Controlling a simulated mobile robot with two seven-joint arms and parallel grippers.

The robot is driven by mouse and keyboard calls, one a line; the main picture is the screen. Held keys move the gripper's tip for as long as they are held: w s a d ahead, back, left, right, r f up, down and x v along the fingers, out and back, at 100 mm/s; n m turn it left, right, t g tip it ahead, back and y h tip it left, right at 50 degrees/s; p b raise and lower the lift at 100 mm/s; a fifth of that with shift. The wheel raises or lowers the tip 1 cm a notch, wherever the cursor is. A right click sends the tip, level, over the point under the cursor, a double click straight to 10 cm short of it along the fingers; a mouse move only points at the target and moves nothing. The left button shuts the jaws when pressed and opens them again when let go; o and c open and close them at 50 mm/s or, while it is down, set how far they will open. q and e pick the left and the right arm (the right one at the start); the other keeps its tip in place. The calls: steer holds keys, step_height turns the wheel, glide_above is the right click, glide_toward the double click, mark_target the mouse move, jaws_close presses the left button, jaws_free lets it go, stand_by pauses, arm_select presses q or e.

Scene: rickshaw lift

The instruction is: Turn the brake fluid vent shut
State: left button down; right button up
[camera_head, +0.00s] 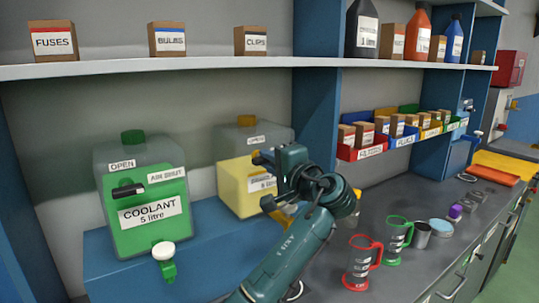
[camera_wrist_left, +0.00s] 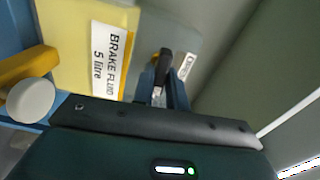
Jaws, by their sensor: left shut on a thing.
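The brake fluid container (camera_head: 232,183) is a box with yellow fluid below a clear upper part and an orange cap (camera_head: 246,120). It stands on the blue shelf, partly behind my left gripper (camera_head: 268,163). In the left wrist view its white label (camera_wrist_left: 110,58) reads BRAKE FLUID 5 litre. My left gripper (camera_wrist_left: 164,92) is shut on the black vent lever (camera_wrist_left: 165,60) on the container's front. The lever points up in that picture, beside a small white label (camera_wrist_left: 186,66) that is partly hidden. My right gripper is out of view.
The coolant container (camera_head: 145,200) stands to the left with its own black lever (camera_head: 128,191) and a white-knobbed green tap. A yellow tap with white knob (camera_wrist_left: 30,100) sits beside my left gripper. Red (camera_head: 359,265) and green (camera_head: 394,240) jugs stand on the bench.

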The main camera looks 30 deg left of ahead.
arm_select(q)
steer(key=shift+m, duration=0.6)
steer(key=c, duration=1.4)
jaws_free()
steer(key=shift+c, duration=0.2)
steer(key=b+v, duration=0.3)
steer(key=v, duration=1)
steer(key=shift+d, duration=0.1)
